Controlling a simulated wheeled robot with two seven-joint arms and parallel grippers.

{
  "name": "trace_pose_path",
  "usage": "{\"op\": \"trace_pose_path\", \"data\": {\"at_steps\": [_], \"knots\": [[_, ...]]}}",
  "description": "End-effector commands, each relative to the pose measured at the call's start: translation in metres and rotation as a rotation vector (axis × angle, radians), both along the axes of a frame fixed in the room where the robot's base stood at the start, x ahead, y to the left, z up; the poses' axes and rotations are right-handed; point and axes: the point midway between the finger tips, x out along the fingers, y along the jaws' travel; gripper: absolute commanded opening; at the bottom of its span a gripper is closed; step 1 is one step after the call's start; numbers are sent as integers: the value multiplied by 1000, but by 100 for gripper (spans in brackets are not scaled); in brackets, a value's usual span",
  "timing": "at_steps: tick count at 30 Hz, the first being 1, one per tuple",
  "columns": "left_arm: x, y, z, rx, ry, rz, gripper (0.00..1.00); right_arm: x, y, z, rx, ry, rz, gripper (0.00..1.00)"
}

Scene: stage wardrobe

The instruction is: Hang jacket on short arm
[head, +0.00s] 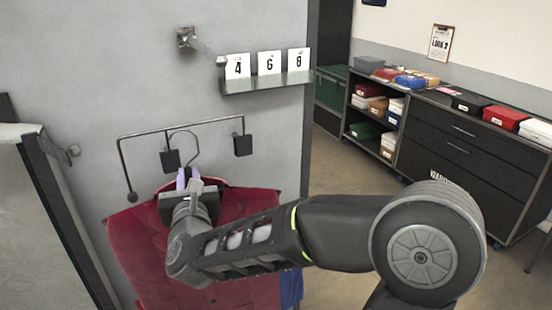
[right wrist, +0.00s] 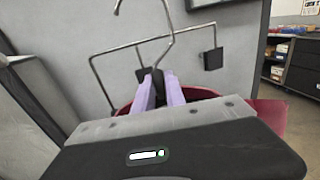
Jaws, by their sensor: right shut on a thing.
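A dark red jacket (head: 140,245) hangs below my right gripper (head: 188,180), on a hanger with a wire hook (head: 184,132). The gripper's lilac fingers (right wrist: 158,92) are shut on the hanger's dark neck. The hook rises above them, its open tip up and to the left in the right wrist view. Behind it is a dark wall rail (head: 150,132) with black plates and a ball-ended arm (head: 131,196) at its left. The hook overlaps the rail in both views; I cannot tell whether they touch. My gripper and forearm hide much of the jacket. My left gripper is out of view.
A wall peg (head: 187,38) and a shelf (head: 268,83) with cards 4, 6 and 8 are above. A grey panel (head: 50,225) with dark edges stands at left. Black cabinets (head: 455,150) with boxes line the right; open floor (head: 350,175) lies between.

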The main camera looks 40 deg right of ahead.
Motion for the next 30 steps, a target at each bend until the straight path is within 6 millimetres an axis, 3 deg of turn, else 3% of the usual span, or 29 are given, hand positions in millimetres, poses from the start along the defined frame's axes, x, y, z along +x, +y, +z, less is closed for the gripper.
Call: {"op": "trace_pose_path", "data": {"at_steps": [1, 3, 10, 19, 30], "knots": [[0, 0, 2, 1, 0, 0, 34, -13, -6, 26, -1, -18, -33, 0], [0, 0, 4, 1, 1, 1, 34, -34, -15, 49, 1, -17, -81, 0], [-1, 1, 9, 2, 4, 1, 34, -109, -33, 105, 3, -15, -172, 0], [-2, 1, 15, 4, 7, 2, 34, -195, -26, 140, 2, -15, -114, 0], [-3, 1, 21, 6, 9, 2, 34, -274, 11, 164, 1, -16, 114, 0]]}}
